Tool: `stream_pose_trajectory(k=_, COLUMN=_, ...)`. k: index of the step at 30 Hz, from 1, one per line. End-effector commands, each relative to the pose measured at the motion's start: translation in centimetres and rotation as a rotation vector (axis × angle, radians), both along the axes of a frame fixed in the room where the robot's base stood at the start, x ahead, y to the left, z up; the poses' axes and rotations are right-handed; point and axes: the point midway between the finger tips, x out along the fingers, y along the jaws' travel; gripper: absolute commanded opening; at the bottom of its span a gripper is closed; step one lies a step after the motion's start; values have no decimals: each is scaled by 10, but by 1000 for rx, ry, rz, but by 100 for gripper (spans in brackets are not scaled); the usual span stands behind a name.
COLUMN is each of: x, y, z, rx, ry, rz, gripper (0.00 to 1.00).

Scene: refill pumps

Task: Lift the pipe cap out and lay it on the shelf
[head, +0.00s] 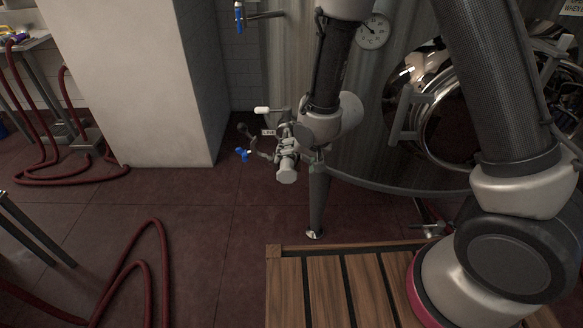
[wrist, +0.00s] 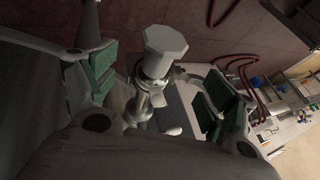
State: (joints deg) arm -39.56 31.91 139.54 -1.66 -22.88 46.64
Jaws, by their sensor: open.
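A pale, eight-sided piece, which looks like the pipe cap (wrist: 165,45), is at the end of a metal pipe fitting (wrist: 150,95) in the wrist view. It also shows in the head view (head: 287,175), low on the fitting at the tank. My gripper (wrist: 155,88) is open, with one green-padded finger on each side of the fitting. I see space between the pads and the metal. In the head view my gripper (head: 290,143) is at the fitting, partly hidden by my wrist. I cannot tell which surface is the shelf.
A steel tank (head: 290,70) with a gauge (head: 372,31) and a round hatch (head: 450,120) stands behind. A pale block (head: 140,80) and red hoses (head: 150,255) are further left. A table (wrist: 290,135) with small items shows in the wrist view.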

Motion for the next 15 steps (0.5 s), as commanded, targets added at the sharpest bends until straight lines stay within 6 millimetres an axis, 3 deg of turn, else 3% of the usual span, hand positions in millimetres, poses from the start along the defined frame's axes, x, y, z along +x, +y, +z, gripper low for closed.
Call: stream_pose_trajectory(k=15, x=23, y=21, z=-56, rx=6, ry=9, rz=-17, gripper=85)
